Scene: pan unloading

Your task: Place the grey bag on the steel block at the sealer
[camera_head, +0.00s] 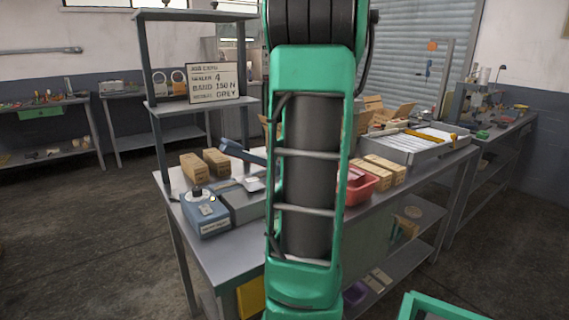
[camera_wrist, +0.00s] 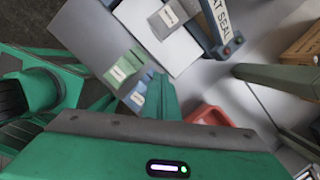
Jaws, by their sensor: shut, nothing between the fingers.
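The grey bag (camera_wrist: 168,18) with a pale label lies on the light steel block (camera_wrist: 140,22) of the sealer, beside the blue arm marked "AT SEAL" (camera_wrist: 219,30) in the wrist view. In the head view the sealer (camera_head: 240,203) stands on the bench left of my arm, with a pale patch on it too small to make out. My gripper (camera_wrist: 161,97) is shut and empty, apart from the grey bag. A green bag (camera_wrist: 124,68) and a blue bag (camera_wrist: 140,90), both with pale labels, lie near its fingertips.
A blue control box (camera_head: 206,216) sits at the sealer's left. A red bin (camera_head: 360,187) and cardboard boxes (camera_head: 384,169) stand right of my arm. A job card (camera_head: 213,84) reading "GREY" stands on the shelf. The bench's front left (camera_head: 228,265) is clear.

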